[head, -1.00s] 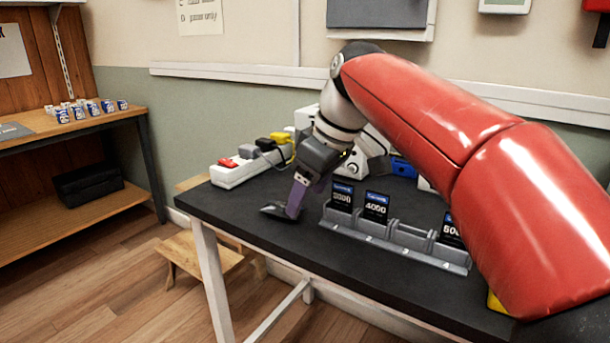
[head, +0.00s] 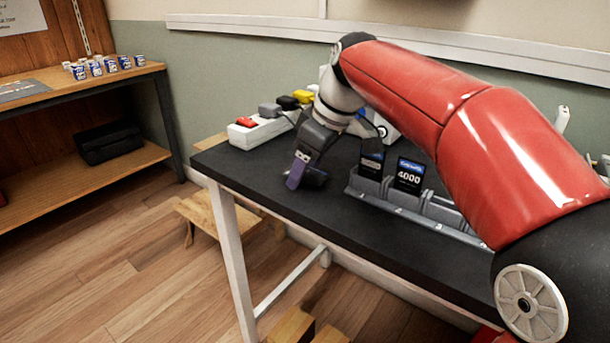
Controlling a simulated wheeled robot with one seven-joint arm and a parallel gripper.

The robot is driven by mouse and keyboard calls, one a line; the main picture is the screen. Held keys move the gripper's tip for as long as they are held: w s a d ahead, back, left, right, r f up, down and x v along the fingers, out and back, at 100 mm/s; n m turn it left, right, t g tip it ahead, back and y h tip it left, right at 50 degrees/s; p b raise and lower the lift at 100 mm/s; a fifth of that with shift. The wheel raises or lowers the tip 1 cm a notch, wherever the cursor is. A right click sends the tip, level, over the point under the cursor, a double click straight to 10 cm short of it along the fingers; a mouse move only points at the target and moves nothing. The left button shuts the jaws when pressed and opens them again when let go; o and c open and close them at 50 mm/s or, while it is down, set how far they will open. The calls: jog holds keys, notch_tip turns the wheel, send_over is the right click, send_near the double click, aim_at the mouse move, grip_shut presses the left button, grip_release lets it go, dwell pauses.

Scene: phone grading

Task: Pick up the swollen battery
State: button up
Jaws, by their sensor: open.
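My gripper (head: 296,178) points down at the left part of the black table, with its purple finger at the tabletop; the arm reaches in from the right. It is open. A small dark object (head: 317,179) lies on the table right beside the finger, partly hidden by it; I cannot tell whether it is the swollen battery or whether it is touched. A grey slotted rack (head: 400,206) stands to the right. It holds a black labelled card (head: 371,160) and another marked 4000 (head: 410,176). Neither shows visible swelling.
A white power strip (head: 262,131) with red, grey, black and yellow plugs lies at the table's back left. White equipment (head: 385,130) stands behind the gripper. A wooden shelf (head: 100,84) with small cans is at the left. A wooden stool (head: 205,217) stands below.

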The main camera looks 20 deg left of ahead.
jog(key=c, duration=1.1)
jog(key=shift+r, duration=0.1)
